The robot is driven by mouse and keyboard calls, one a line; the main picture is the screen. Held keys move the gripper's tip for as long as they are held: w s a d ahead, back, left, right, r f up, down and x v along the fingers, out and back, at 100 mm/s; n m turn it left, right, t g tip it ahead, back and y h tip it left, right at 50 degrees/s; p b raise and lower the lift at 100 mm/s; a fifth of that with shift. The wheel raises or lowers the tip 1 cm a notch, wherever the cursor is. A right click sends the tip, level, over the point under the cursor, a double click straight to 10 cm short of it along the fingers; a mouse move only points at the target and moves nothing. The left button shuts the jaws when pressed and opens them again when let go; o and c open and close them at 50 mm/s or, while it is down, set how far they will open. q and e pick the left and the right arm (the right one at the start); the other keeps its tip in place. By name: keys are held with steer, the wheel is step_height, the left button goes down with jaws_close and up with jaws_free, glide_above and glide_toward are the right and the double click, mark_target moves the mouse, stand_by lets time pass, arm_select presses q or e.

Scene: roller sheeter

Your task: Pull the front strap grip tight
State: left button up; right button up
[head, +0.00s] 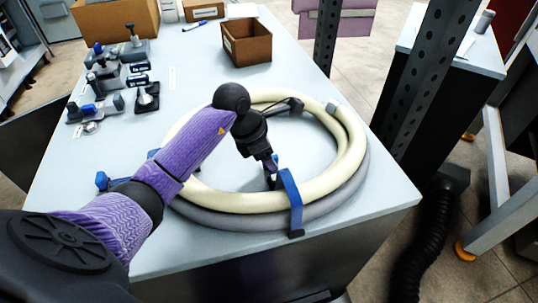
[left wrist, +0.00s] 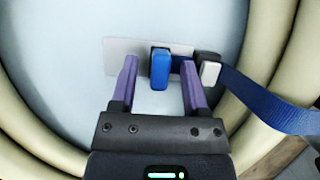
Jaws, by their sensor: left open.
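The front blue strap (head: 291,200) wraps over a cream hose coil (head: 240,200) and a grey hose coil (head: 235,219) on the table. In the left wrist view the blue strap (left wrist: 265,100) runs right from a dark buckle with a pale face (left wrist: 209,71). The blue strap grip (left wrist: 160,70) stands on the buckle's left side. My left gripper (left wrist: 159,75) is open, with a purple finger on each side of the grip and visible gaps to both. In the head view my left gripper (head: 271,175) points down inside the coil, beside the front strap. My right gripper is not in view.
Another blue strap end (head: 103,180) shows at the coil's left. Clamps and small fixtures (head: 115,80) stand at the table's back left. An open brown box (head: 246,43) stands behind the coil. A dark perforated post (head: 425,75) rises at the right.

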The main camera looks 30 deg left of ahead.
arm_select(q)
jaws_close()
stand_by(1.3)
